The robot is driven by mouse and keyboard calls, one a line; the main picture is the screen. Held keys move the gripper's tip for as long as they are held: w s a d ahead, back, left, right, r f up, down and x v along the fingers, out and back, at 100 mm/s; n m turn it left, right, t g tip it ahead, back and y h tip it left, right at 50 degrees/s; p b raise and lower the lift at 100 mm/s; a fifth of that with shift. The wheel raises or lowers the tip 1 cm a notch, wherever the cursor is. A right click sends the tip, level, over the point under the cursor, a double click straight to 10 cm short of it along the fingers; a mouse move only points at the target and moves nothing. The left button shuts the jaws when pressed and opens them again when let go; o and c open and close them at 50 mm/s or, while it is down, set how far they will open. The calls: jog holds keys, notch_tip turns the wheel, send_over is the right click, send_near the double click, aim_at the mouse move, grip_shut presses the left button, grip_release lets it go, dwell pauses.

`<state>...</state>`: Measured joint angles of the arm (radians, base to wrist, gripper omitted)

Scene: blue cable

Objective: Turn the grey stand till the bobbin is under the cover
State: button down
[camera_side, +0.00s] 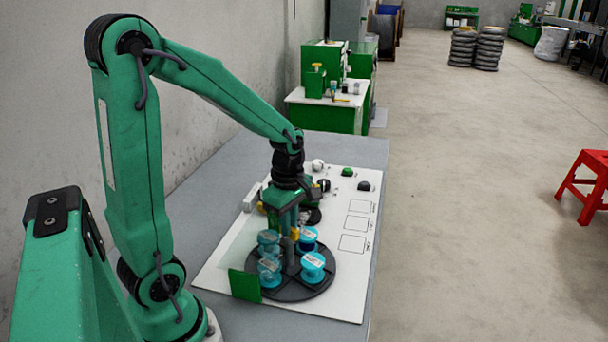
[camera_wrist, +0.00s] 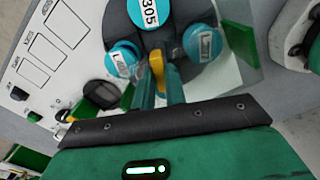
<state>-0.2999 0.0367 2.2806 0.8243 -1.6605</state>
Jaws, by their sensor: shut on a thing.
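The round dark grey stand (camera_side: 290,291) carries several blue bobbins, with dark dividers between them. Two bobbins, front right (camera_side: 313,266) and back right (camera_side: 307,240), show clearly. Two on the left, front (camera_side: 269,268) and back (camera_side: 268,241), look dulled behind the clear cover, which has a green end panel (camera_side: 245,285). In the wrist view, a bobbin (camera_wrist: 203,42) also looks dulled next to a green panel (camera_wrist: 240,42). A yellow part (camera_wrist: 157,72) shows between the fingers.
The white board (camera_side: 337,290) has several printed empty squares (camera_side: 352,243) on its right. Beyond the gripper are a white knob (camera_side: 318,165), a green button (camera_side: 347,172) and black buttons (camera_side: 364,186). The grey table (camera_side: 346,150) is clear behind the board.

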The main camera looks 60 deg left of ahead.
jog(key=shift+r+n, duration=0.1)
jog(key=shift+n, duration=2.2)
jog(key=c, duration=1.4)
grip_release()
jog(key=shift+c, duration=0.2)
jog(key=shift+r, duration=3.85)
